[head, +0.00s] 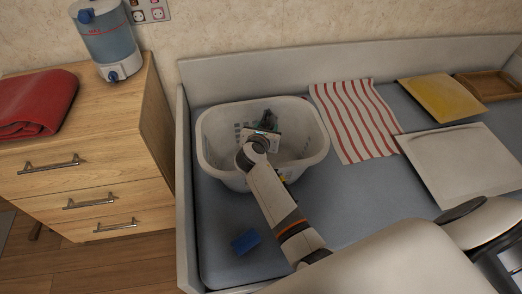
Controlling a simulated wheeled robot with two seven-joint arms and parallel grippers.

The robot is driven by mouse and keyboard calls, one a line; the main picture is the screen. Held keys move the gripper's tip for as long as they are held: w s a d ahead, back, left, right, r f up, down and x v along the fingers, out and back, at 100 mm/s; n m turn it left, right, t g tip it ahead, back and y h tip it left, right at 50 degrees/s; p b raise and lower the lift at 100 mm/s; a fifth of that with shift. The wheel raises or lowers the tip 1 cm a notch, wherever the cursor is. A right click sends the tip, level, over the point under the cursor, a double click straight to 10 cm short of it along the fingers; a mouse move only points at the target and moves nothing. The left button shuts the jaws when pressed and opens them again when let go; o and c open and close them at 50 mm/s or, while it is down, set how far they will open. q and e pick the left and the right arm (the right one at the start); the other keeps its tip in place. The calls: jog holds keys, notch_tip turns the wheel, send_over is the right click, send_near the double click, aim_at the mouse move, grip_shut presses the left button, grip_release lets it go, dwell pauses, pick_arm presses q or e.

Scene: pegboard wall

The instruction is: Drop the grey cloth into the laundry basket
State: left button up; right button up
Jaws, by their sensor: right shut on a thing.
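The laundry basket (314,136) is a white plastic tub with slotted walls, standing on the blue-grey bed surface against its left end. My right gripper (268,118) is over the basket's inside, with its wrist hiding part of the opening. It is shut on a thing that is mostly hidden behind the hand. I take this for the grey cloth, as no other grey cloth shows, but its shape cannot be made out. My left gripper is not in view.
A red-and-white striped cloth (354,120) lies right of the basket. Beyond it are a yellow item (441,97), a brown tray (490,83) and a pale tray (465,165). A wooden drawer unit (85,152) carries a red cloth (36,102) and a water dispenser (108,42).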

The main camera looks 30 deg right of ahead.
jog(key=shift+r, duration=0.1)
jog(key=o, duration=1)
jog(key=shift+s+a+r+p, duration=0.25)
jog(key=shift+s+a+p, duration=0.05)
jog(key=shift+p, duration=0.25)
jog(key=p+v, duration=0.8)
jog(key=v, duration=0.3)
jog(key=shift+s+f, duration=0.1)
